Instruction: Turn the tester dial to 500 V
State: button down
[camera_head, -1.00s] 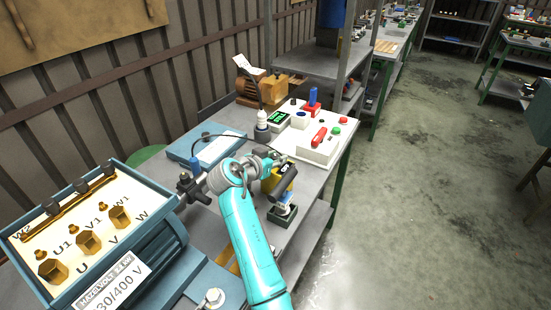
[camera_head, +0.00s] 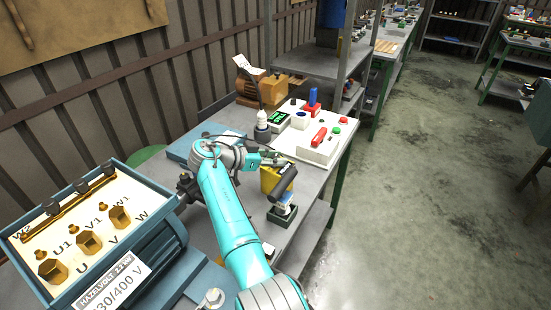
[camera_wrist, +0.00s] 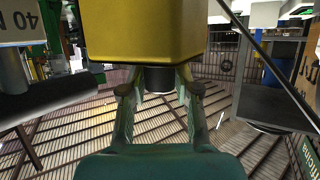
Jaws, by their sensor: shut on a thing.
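The yellow tester (camera_head: 269,180) stands on the grey bench, partly hidden by my arm and a dark tool. In the wrist view, its yellow body (camera_wrist: 155,30) fills the top middle. A short dark round dial (camera_wrist: 159,78) sticks out of it, between my fingers. My gripper (camera_wrist: 160,88) is shut on this dial, one finger on each side. In the head view, my gripper (camera_head: 276,159) is just behind the tester's top. The dial's markings and pointer do not show, so its setting cannot be read.
A dark tool (camera_head: 284,182) in a stand is close in front of the tester. A white control box (camera_head: 318,148) with red and green buttons is behind to the right. A blue case (camera_head: 190,146) lies left. The motor terminal box (camera_head: 100,225) is at front left.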

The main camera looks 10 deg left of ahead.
aim_at(276, 156)
jog(key=shift+f, duration=0.1)
dwell(0.3)
jog(key=c, duration=0.8)
grip_release()
notch_tip(276, 156, up, 10)
